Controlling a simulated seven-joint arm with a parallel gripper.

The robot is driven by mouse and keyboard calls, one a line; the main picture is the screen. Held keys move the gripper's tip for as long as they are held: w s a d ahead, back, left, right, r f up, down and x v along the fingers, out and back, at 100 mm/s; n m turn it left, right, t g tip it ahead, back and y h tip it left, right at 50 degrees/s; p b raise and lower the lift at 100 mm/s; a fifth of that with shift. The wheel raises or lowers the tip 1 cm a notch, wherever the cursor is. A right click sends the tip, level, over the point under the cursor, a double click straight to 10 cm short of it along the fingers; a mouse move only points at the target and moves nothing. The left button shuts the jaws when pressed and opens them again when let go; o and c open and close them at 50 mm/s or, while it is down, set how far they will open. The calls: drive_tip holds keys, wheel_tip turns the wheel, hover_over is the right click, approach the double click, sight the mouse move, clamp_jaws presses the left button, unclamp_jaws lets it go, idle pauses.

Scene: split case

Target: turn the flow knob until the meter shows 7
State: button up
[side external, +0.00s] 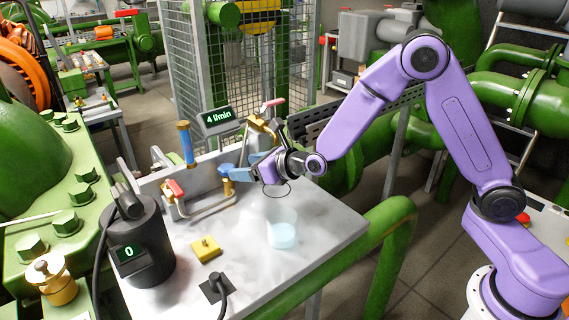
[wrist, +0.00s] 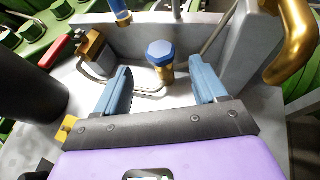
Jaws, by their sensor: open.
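The flow knob (wrist: 160,51) is a blue hexagonal cap on a brass stem. In the side view, the blue knob (side external: 227,167) stands on the bench near its back wall. The meter (side external: 219,117) is a dark display above it reading 4 l/min. My gripper (wrist: 161,72) is open, with its two blue fingers spread wide. In the wrist view the knob sits ahead of the gap between the fingers, and neither finger touches it. In the side view my gripper (side external: 246,166) is just right of the knob, at about its height.
A clear beaker (side external: 283,230) with pale blue liquid stands on the bench (side external: 330,225). A yellow block (side external: 206,249) lies at the front. A dark canister (side external: 145,250) with a display reading 0 is at left. Pipes with a red-handled valve (side external: 175,189) are left of the knob.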

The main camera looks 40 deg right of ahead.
drive_tip(key=v, duration=1.2)
drive_tip(key=shift+w+a, duration=0.1)
drive_tip(key=m+h, duration=0.6)
drive_tip(key=h, duration=0.1)
approach(228, 168)
drive_tip(key=shift+t, duration=0.3)
drive_tip(key=x, duration=0.8)
drive_tip(key=shift+w+f, duration=0.3)
drive_tip(key=shift+f, duration=0.05)
drive_tip(key=c, duration=1.1)
